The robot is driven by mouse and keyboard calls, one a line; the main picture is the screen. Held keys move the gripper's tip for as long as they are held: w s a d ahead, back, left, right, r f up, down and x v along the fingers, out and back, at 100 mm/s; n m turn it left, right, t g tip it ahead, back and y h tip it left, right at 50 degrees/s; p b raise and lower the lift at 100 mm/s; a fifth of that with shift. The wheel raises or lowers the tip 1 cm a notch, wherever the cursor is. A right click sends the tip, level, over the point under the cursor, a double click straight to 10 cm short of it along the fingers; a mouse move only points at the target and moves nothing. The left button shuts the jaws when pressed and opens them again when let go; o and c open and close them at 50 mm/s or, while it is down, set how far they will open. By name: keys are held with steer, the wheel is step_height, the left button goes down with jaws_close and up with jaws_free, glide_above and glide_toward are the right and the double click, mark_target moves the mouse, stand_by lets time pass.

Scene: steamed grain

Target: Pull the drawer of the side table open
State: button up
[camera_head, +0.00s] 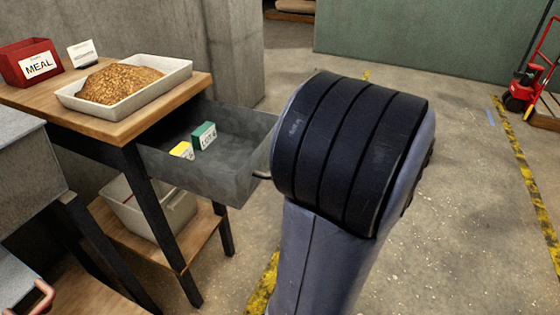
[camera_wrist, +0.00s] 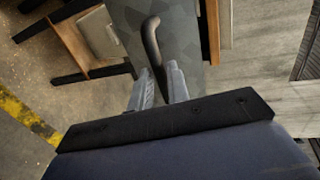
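The side table (camera_head: 150,124) has a wooden top and dark legs. Its grey metal drawer (camera_head: 225,178) stands pulled well out toward the right, with a green box (camera_head: 204,136) and a yellow item (camera_head: 182,150) inside. The dark drawer handle (camera_head: 262,175) shows at the drawer front, partly hidden by my arm. In the wrist view the handle (camera_wrist: 152,42) runs down between the two fingers of my gripper (camera_wrist: 161,80), which look closed on its lower part. My gripper is hidden behind my arm in the head view.
A white tray of grain (camera_head: 70,98), a red MEAL box (camera_head: 31,64) and a small card (camera_head: 83,54) stand on the table. A pale bin (camera_head: 165,212) sits on the lower shelf. A red hand truck (camera_head: 522,92) is at far right. Floor around the drawer is open.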

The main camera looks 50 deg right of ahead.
steer(key=p+v, duration=0.1)
steer(key=v, duration=0.7)
steer(key=shift+s+p, duration=0.35)
steer(key=shift+p, duration=0.05)
steer(key=shift+d, duration=0.1)
steer(key=shift+b+x, duration=1.35)
steer(key=shift+x, duration=4.3)
steer(key=shift+r, duration=0.2)
